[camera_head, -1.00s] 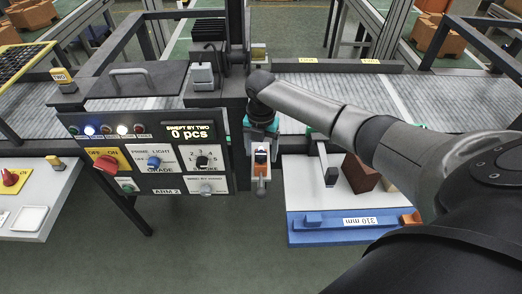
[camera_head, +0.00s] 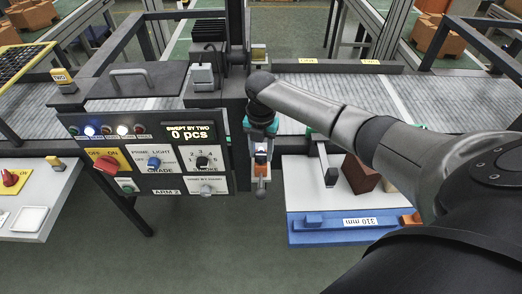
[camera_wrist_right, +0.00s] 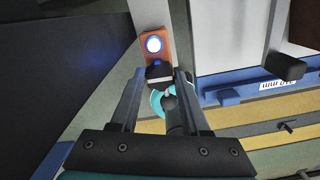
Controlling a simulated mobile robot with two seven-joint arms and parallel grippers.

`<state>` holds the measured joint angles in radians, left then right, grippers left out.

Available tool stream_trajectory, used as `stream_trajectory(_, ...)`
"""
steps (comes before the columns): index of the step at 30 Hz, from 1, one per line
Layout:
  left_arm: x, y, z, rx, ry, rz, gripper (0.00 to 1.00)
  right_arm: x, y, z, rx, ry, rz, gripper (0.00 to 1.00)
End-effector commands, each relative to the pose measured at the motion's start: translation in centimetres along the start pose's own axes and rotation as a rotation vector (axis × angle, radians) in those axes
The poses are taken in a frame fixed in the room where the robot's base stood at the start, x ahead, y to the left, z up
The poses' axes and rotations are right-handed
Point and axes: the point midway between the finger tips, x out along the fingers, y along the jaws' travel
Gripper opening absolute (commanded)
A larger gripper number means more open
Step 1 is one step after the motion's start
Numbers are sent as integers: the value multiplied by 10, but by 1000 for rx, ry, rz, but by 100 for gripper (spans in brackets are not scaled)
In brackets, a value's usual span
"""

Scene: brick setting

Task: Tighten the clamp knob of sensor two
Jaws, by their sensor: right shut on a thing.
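My right gripper (camera_head: 261,150) hangs below its teal wrist, just right of the control panel. In the right wrist view, the gripper (camera_wrist_right: 160,76) is shut on the black clamp knob (camera_wrist_right: 158,70), one finger on each side. Just beyond the knob is an orange sensor (camera_wrist_right: 153,46) with a lit blue-white lens, on a pale bracket. In the head view the sensor (camera_head: 261,170) shows only as a small orange part under the gripper, and the knob is mostly hidden by it. I cannot read a number on the sensor. My left gripper is not in view.
The control panel (camera_head: 150,152) stands close left, its display reading "SWEPT BY TWO 0 pcs". A conveyor (camera_head: 330,95) runs behind. At right, a white table with a blue rail (camera_head: 340,234) marked 310 mm carries a brown block (camera_head: 360,174). The floor in front is clear.

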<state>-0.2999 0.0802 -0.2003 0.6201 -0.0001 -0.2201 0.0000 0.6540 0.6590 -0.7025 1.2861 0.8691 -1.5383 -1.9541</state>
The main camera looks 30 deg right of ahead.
Motion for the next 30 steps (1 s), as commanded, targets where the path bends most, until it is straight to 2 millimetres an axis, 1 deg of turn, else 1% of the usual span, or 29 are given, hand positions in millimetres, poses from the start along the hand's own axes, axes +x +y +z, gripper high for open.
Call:
stream_trajectory(5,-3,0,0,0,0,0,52,-1,0,0,17,0,-1,0)
stream_trajectory(11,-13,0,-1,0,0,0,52,-2,0,0,90,2,-2,0)
stream_trajectory(17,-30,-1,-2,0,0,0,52,-4,0,0,237,3,-2,0)
stream_trajectory(21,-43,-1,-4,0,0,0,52,-4,0,0,368,3,-3,0)
stream_trajectory(30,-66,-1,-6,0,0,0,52,-3,0,0,654,2,-1,0)
